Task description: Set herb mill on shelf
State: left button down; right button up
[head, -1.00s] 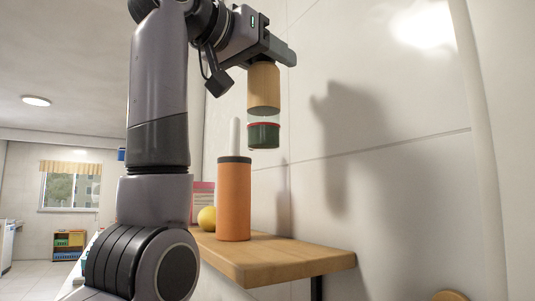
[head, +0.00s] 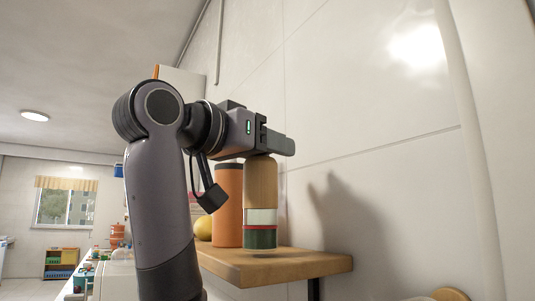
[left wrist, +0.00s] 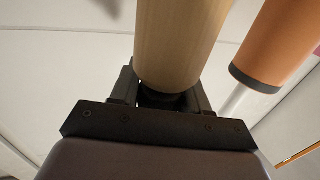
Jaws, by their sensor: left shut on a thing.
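The herb mill has a wooden top (head: 261,182), a pale clear middle, a red ring and a dark green base (head: 260,238). It hangs upright from my left gripper (head: 266,150), which is shut on its wooden top. The mill's base is at or just above the front part of the wooden shelf (head: 300,267); I cannot tell whether it touches. In the left wrist view the wooden top (left wrist: 180,40) sits between the jaws (left wrist: 160,92), and the mill's lower part is out of frame. My right gripper is not in view.
An orange cylinder (head: 228,215) stands on the shelf just left of the mill; it also shows in the left wrist view (left wrist: 275,45). A yellow round thing (head: 203,228) is behind it. The tiled wall (head: 385,185) borders the shelf. The shelf's right end is clear.

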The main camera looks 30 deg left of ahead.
pick_arm(q)
jog(key=shift+f, duration=0.25)
jog(key=shift+f, duration=0.15)
jog(key=c, duration=0.5)
grip_release()
jog(key=shift+c, duration=0.2)
